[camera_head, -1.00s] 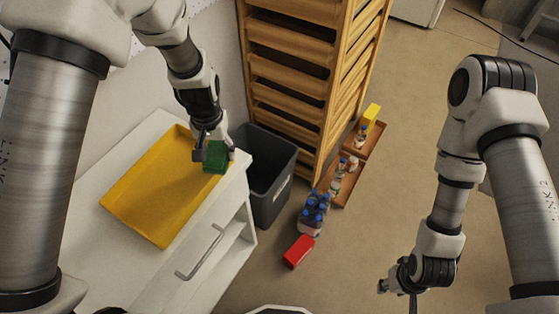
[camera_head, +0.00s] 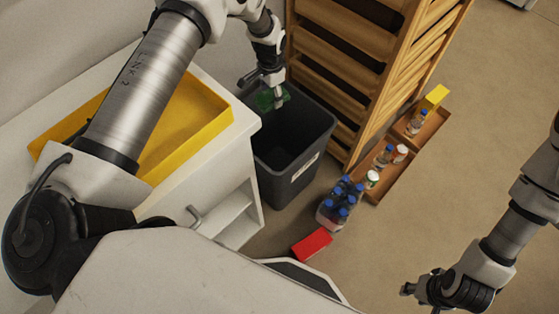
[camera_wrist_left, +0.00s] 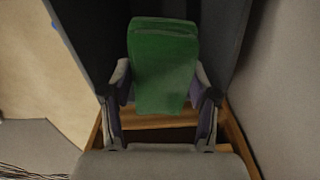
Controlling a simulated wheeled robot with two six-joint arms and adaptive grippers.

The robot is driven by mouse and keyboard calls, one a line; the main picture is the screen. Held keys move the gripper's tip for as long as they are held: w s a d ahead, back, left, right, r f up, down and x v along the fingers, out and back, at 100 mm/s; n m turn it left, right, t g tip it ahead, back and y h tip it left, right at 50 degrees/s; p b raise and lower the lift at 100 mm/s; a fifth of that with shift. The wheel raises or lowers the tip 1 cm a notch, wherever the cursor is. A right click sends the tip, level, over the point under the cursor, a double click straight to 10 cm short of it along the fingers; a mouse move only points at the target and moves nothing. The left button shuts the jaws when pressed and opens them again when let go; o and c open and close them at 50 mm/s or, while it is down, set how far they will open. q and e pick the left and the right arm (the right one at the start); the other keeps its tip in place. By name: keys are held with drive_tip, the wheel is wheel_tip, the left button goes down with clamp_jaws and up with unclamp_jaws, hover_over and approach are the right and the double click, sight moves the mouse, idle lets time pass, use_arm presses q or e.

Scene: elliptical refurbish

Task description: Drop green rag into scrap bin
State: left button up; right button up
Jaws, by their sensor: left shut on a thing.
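The green rag (camera_head: 272,98) is held by my left gripper (camera_head: 268,86) at the open top of the dark grey scrap bin (camera_head: 322,131), near its back left corner. In the left wrist view the folded green rag (camera_wrist_left: 163,65) sits between the two fingers of my left gripper (camera_wrist_left: 160,98), which are shut on it. The bin's dark walls (camera_wrist_left: 222,50) show around and behind the rag there. My right gripper (camera_head: 424,294) is at the lower right, low over the floor and away from the bin. Its fingers are too small to tell open or shut.
A white cabinet (camera_head: 205,165) with a yellow tray (camera_head: 190,135) stands left of the bin. A wooden rack (camera_head: 345,65) rises behind it. On the floor are blue-capped bottles (camera_head: 340,203), a red box (camera_head: 312,243) and wooden trays (camera_head: 402,172) with small items. Floor at right is clear.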

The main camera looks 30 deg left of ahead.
use_arm(q)
drive_tip(key=shift+f+b, duration=0.4)
drive_tip(key=shift+f, duration=0.1)
wheel_tip(320, 180, down, 5)
drive_tip(key=b, duration=0.3)
drive_tip(key=shift+r, duration=0.1)
drive_tip(key=o, duration=1.2)
wheel_tip(320, 180, up, 12)
drive_tip(key=shift+r, duration=0.1)
drive_tip(key=shift+d, duration=0.1)
